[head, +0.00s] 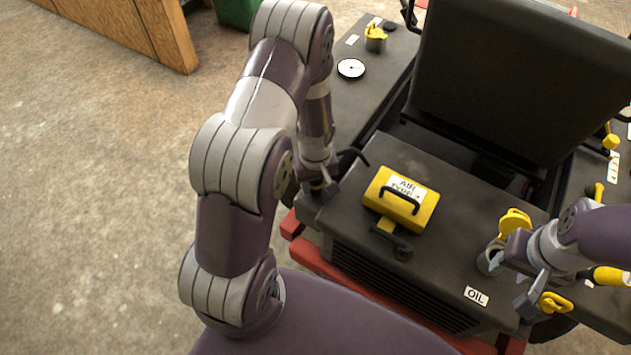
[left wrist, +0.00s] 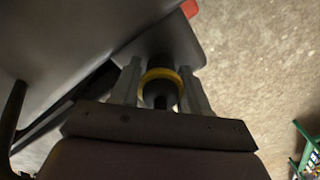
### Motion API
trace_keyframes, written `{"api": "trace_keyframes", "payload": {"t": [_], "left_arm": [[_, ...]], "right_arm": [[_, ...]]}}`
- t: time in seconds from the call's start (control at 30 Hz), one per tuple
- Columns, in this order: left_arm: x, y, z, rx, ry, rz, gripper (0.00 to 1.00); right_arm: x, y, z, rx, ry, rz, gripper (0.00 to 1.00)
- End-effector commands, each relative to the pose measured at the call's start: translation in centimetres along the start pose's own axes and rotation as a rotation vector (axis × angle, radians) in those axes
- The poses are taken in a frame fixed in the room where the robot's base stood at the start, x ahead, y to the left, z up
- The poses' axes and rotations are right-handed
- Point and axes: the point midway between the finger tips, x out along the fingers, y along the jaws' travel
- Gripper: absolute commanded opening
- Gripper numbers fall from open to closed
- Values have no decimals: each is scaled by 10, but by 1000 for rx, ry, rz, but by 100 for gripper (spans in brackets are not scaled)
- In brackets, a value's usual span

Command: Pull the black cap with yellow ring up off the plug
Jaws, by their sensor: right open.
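The black cap with its yellow ring (left wrist: 160,76) sits between the two fingers of my left gripper (left wrist: 162,88) in the left wrist view. The fingers stand close on both sides of it; I cannot tell whether they press on it. In the head view my left gripper (head: 318,186) points down at the machine's left front corner, with a bit of yellow ring between its fingers. The plug is hidden under the cap and gripper. My right gripper (head: 519,276) is open and empty near the oil filler, on the right.
A yellow box with a black handle (head: 401,198) sits on the dark machine top. A black seat (head: 515,80) rises behind it. A grey filler neck with a raised yellow lid (head: 515,222) is beside my right gripper. A black hose (head: 354,153) curves near my left gripper. Concrete floor lies left.

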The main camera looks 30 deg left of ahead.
Motion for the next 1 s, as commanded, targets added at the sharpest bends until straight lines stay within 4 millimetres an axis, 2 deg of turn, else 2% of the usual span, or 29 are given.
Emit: {"api": "trace_keyframes", "payload": {"t": [0.17, 0.4, 0.67, 0.7, 0.73, 1.0], "left_arm": [[-3, 0, -1, -1, 2, 1, 0], [-39, 1, -2, -1, 4, 3, 0], [-36, 1, -3, -1, 8, 5, 0], [-36, 1, -4, -1, 9, 5, 49], [-36, 2, -4, -1, 9, 5, 58], [-36, 1, -2, -1, 4, 2, 58]], "right_arm": [[-3, 0, 0, 0, 0, 0, 43], [-35, 0, -4, 0, 0, 0, 43], [-31, 0, -4, 0, 0, 0, 43], [-31, 0, -4, 0, 0, 0, 43], [-31, 0, -4, 0, 0, 0, 43], [-31, 0, -4, 0, 0, 0, 43]]}}
